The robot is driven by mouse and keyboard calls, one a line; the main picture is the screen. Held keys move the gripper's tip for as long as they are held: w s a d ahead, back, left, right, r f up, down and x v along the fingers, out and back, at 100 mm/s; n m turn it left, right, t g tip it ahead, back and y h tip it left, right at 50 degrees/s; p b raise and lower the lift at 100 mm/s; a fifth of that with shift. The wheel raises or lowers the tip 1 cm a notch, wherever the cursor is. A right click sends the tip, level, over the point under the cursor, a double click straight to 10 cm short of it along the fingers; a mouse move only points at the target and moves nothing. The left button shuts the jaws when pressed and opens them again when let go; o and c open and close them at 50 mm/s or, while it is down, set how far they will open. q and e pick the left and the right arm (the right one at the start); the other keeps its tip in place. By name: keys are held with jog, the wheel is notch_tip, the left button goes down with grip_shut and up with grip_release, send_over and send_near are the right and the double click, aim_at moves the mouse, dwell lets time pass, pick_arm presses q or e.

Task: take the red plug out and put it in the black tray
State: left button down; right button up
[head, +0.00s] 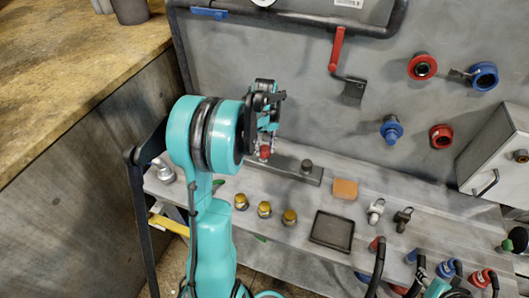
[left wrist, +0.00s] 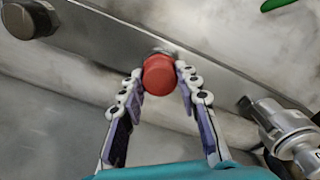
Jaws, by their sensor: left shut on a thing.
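The red plug (head: 264,153) stands at the left part of a grey bar (head: 294,172) on the shelf, against the back panel. In the left wrist view the red plug (left wrist: 159,75) is between my two fingertips, over the bar (left wrist: 95,38). My left gripper (head: 265,143) is shut on the red plug. Whether the plug's lower end is still in the bar is hidden. The black tray (head: 332,230) is a shallow square, empty, on the shelf to the right and nearer the front.
A dark knob (head: 306,166) stands on the same bar. An orange block (head: 345,189) and metal fittings (head: 376,210) lie near the tray. Several brass caps (head: 264,209) line the shelf front. A red-handled lever (head: 336,50) hangs on the panel above.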

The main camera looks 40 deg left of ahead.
pick_arm(q)
jog(key=n, duration=0.4)
jog(key=shift+n, duration=0.4)
jog(key=n, duration=0.4)
jog(key=shift+n, duration=0.4)
jog(key=n, duration=0.4)
jog(key=shift+n, duration=0.3)
jog(key=n, duration=0.5)
